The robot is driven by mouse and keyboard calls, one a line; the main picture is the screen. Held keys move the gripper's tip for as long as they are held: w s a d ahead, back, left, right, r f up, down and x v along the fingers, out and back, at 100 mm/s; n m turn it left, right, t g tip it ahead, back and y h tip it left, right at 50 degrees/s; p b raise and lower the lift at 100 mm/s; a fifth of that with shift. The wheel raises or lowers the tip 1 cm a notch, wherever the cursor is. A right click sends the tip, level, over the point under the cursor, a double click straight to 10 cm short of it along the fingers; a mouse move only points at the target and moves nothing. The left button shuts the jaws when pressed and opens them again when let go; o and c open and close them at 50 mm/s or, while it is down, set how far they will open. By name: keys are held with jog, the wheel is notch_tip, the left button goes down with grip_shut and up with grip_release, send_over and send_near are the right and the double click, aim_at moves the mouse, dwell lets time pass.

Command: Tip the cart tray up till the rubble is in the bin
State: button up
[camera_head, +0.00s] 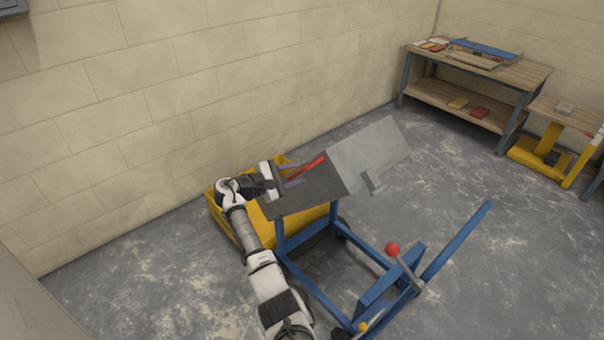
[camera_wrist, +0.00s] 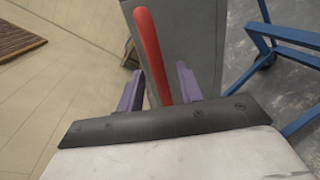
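The grey metal cart tray (camera_head: 368,157) is steeply tilted on its blue cart frame (camera_head: 310,285). Its red handle (camera_head: 308,167) is on the side facing my gripper. The yellow bin (camera_head: 225,222) stands on the floor behind and below the tray, partly hidden by it and my arm. No rubble is visible in either view. My gripper (camera_head: 293,175) is at the handle, its purple fingers on either side. In the wrist view the red handle (camera_wrist: 148,50) runs between the fingers (camera_wrist: 158,85), with gaps visible on both sides, so the gripper looks open around it.
A lever with a red ball (camera_head: 392,249) and a blue push bar (camera_head: 457,240) rise at the cart's near right. A block wall (camera_head: 150,100) runs close behind the bin. A wooden workbench (camera_head: 480,75) stands far right. The floor between is clear.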

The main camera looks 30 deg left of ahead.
jog(key=b+v, duration=0.1)
jog(key=v, duration=0.9)
jog(key=shift+s+b, duration=0.2)
jog(key=shift+b, duration=0.2)
jog(key=shift+a, duration=0.1)
